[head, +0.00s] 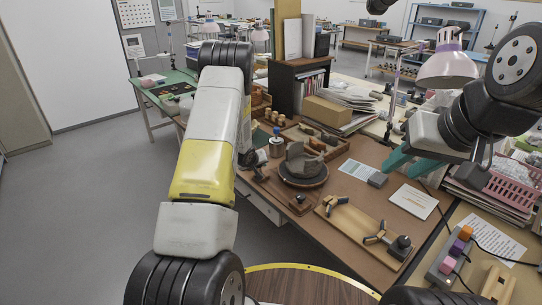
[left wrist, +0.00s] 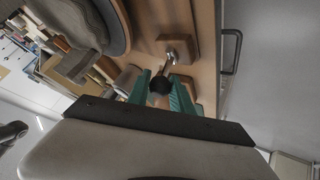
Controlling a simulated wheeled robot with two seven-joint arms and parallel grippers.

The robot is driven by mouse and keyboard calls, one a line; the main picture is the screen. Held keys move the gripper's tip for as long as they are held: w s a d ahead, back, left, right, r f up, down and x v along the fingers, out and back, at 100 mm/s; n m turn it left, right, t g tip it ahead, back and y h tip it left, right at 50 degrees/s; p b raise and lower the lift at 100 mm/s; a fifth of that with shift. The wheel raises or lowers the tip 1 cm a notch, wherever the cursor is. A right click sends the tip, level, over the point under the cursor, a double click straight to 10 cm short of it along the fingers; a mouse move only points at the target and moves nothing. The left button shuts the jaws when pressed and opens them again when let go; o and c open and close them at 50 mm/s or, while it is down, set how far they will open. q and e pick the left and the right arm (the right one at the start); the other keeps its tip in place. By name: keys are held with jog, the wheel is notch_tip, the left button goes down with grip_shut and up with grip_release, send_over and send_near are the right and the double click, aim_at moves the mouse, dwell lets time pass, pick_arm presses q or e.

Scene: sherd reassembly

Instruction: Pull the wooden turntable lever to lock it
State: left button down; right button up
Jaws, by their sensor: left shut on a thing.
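The turntable (head: 316,184) is a dark round disc on the brown workbench, with grey-brown curved sherds (head: 300,160) standing on it. Its edge also shows at the upper left of the left wrist view (left wrist: 121,28). The lever (left wrist: 160,86) has a dark round knob on a short metal rod, which runs to a wooden block (left wrist: 180,46). My left gripper (left wrist: 161,84) is shut on the knob, a teal finger on each side. In the head view my left arm hides the fingers. My right gripper (head: 408,160), with teal fingers, hangs above the bench's right side, apart from the turntable; its opening is unclear.
A wooden board (head: 365,232) with dark clamps lies in front of the turntable. A pink basket (head: 515,185) and a lamp (head: 447,68) stand farther right. A tray of sherds (head: 325,140) is behind.

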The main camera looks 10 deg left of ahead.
pick_arm(q)
jog(key=shift+s+a+f+n+t+h, duration=0.2)
jog(key=shift+s+t+h, duration=0.1)
jog(key=shift+t, duration=0.2)
jog(key=shift+s+a+f+n+t+h, duration=0.1)
jog(key=shift+s+a+t+h, duration=0.15)
jog(key=shift+t, duration=0.25)
jog(key=shift+d, duration=0.1)
jog(key=c, duration=1.1)
grip_release()
jog(key=shift+c, duration=0.2)
jog(key=shift+r, duration=0.1)
jog(key=v, duration=0.7)
jog(key=shift+s, duration=0.35)
jog(key=shift+r, duration=0.15)
